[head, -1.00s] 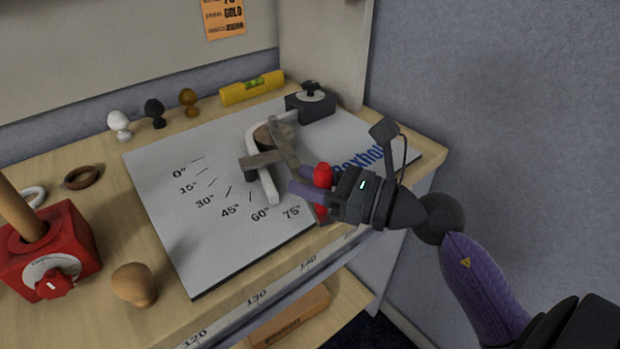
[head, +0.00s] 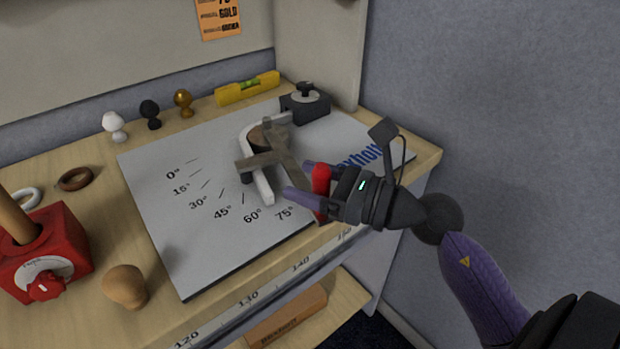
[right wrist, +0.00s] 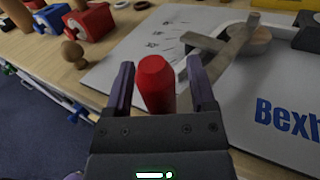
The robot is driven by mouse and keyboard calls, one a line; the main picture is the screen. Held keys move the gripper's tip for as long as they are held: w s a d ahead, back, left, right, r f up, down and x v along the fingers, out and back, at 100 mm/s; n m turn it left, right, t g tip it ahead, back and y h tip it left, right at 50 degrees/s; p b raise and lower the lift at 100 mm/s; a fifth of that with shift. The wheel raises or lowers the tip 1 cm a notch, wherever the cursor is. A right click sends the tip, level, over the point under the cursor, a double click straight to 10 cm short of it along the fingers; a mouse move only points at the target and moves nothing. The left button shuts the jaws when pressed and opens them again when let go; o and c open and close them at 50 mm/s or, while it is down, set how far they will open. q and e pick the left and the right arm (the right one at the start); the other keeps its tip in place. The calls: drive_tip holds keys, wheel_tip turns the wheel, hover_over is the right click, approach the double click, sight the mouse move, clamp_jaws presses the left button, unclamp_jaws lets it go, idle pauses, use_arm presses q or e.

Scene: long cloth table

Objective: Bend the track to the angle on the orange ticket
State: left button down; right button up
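The white track (head: 262,183) is curved around a round wooden former (head: 256,138) on the grey angle board (head: 180,225). Its near end lies between the 60° and 75° labels. A grey-brown bending lever (head: 292,172) with a crossbar reaches over the former and carries an upright red handle (head: 320,185). My right gripper (head: 294,177) has its fingers on either side of the red handle. The right wrist view shows gaps between the handle (right wrist: 155,85) and both fingers. My left gripper is out of view.
A black clamp block (head: 305,104) stands at the board's back corner, beside a yellow level (head: 247,88). White, black and gold knobs (head: 183,102) line the back. A red box (head: 45,255) and wooden knob (head: 126,286) stand left. A wall panel rises behind the table's right end.

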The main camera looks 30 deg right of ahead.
drive_tip(key=shift+s+d, duration=0.2)
drive_tip(key=shift+s, duration=0.1)
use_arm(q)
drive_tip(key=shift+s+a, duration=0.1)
use_arm(e)
drive_tip(key=v, duration=0.9)
drive_tip(key=shift+s, duration=0.1)
